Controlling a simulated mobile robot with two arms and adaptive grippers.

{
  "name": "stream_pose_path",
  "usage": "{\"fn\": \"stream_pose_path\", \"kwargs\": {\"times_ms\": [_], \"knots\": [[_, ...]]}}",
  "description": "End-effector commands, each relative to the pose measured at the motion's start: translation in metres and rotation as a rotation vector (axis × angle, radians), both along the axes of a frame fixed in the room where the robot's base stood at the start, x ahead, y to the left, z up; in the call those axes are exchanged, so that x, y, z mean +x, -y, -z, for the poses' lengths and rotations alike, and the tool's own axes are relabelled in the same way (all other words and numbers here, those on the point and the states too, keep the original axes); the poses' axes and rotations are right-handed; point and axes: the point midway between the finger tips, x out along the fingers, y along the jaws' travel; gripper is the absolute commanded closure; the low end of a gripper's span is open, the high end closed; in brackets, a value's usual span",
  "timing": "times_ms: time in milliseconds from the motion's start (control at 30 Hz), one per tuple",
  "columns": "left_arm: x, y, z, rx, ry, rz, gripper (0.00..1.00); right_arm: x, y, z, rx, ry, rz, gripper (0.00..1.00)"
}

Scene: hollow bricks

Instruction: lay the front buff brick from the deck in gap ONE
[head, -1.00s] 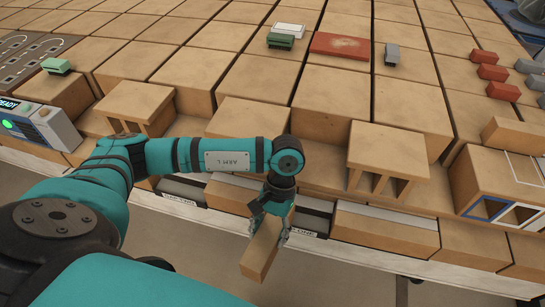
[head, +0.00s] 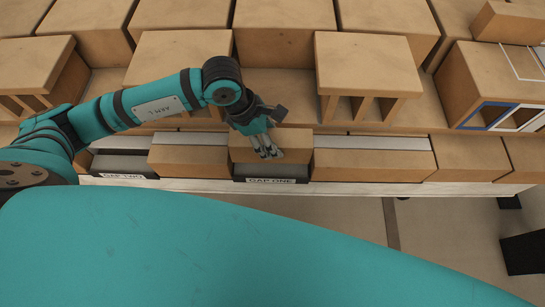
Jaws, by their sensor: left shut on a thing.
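A plain buff brick (head: 245,150) is in the fingers of my left gripper (head: 266,147), which is shut on it from above. The brick lies lengthwise along the front row, at gap ONE, between two neighbouring buff bricks. Its lower edge shows above the dark floor of gap ONE (head: 270,170), so it looks slightly raised; whether it touches anything is hard to tell. The GAP ONE label (head: 271,181) is below it. My right gripper is not in view.
Gap TWO (head: 122,164) is an open dark slot to the left. Neighbouring bricks stand left (head: 188,160) and right (head: 360,164) of gap ONE. Hollow blocks (head: 366,62) stand behind the row. The wall's front edge drops to the floor.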

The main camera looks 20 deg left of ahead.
Motion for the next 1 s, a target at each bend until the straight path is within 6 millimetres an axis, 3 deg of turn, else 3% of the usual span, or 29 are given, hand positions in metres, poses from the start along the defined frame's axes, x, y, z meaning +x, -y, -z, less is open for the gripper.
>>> {"fn": "stream_pose_path", "kwargs": {"times_ms": [200, 433, 633, 1000], "knots": [[0.0, 0.001, 0.036, -0.003, -0.002, 0.0, 1.0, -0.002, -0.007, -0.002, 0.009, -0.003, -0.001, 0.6], [0.0, 0.0, 0.053, -0.001, -0.001, 0.002, 1.0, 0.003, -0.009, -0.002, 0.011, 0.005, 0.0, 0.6], [0.0, 0.001, 0.079, -0.001, -0.001, 0.002, 1.0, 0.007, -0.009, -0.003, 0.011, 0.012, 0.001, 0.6], [0.0, 0.001, 0.085, -0.002, 0.002, 0.003, 1.0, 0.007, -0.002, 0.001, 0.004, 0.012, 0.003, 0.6]]}}
